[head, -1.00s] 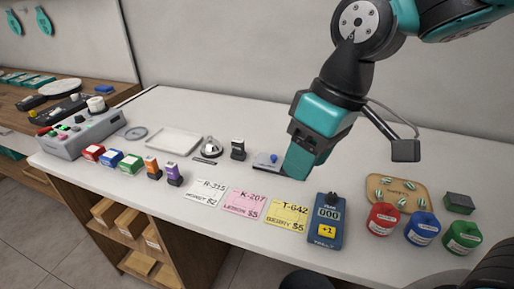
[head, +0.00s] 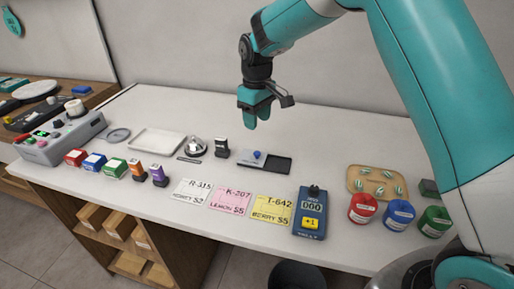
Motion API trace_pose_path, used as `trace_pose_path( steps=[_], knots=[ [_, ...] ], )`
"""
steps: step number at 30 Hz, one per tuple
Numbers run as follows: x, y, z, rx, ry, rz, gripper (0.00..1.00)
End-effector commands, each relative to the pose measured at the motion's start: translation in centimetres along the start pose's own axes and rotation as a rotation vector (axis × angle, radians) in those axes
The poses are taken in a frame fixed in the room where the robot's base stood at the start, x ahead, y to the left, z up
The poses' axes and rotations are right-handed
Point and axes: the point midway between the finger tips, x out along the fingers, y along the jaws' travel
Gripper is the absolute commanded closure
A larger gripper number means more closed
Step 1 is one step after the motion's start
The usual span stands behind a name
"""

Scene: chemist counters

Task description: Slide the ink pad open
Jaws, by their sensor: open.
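The ink pad (head: 278,163) lies on the white counter, behind the yellow card. A dark recessed area shows uncovered on the right. My gripper (head: 250,124) is above and behind the ink pad, apart from it. Its jaws are open and it holds nothing I can see.
A black stamp (head: 221,148) and a silver bell (head: 196,146) stand left of the ink pad. White, pink and yellow cards and a blue counter device (head: 310,213) lie in front. Red, blue and green jars stand right, near a wooden tray (head: 356,174). The counter behind is clear.

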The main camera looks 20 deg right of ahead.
Motion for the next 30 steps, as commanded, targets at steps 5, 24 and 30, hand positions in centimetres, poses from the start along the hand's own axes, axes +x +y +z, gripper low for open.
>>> trace_pose_path(
  steps=[5, 24, 30],
  knots=[
    [4.2, -0.1, 0.1, 0.000, -0.005, -0.003, 0.53],
    [10.9, 0.0, 0.0, 0.000, 0.001, 0.000, 0.53],
    [10.9, 0.0, 0.0, 0.000, 0.001, 0.000, 0.69]
  ],
)
